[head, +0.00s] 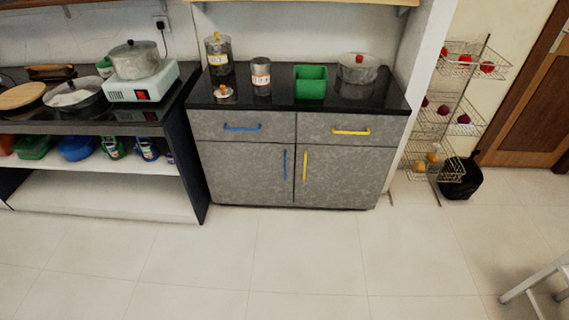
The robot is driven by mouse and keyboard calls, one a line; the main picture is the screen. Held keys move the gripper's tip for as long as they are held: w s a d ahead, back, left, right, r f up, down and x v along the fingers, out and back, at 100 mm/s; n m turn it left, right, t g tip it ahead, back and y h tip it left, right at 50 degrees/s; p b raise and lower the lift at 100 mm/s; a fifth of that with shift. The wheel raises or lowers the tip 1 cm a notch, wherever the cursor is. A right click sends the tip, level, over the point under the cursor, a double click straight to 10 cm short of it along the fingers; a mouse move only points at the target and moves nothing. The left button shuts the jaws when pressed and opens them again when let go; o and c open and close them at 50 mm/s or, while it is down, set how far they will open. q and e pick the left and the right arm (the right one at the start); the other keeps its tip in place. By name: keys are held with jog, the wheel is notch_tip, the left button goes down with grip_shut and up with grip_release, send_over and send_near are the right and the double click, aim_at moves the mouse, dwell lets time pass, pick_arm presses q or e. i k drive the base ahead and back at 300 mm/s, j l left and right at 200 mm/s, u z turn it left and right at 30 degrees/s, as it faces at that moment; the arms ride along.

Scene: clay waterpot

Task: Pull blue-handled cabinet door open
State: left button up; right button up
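The grey cabinet (340,196) stands against the back wall under a black countertop. Its lower left door (240,175) has a vertical blue handle (285,164) near the door's right edge. This door looks closed, flush with the door beside it. The lower right door (345,175) has a vertical yellow handle (305,165) and also looks closed. Above, the left drawer has a horizontal blue handle (242,127) and the right drawer a horizontal yellow one (351,131); both drawers look shut. Neither of my grippers is in view.
Tiled floor (300,265) in front of the cabinet is clear. A black shelf unit (185,165) adjoins on the left. A wire rack (440,130) and black bag (461,178) stand right. A pale stool (535,285) is at lower right. Jars, a green bin (310,88) and a pot (358,70) sit on top.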

aim_at(247, 173)
jog(key=i+l, duration=0.1)
jog(key=i, duration=0.45)
jog(key=i+l, duration=0.1)
jog(key=i, duration=0.45)
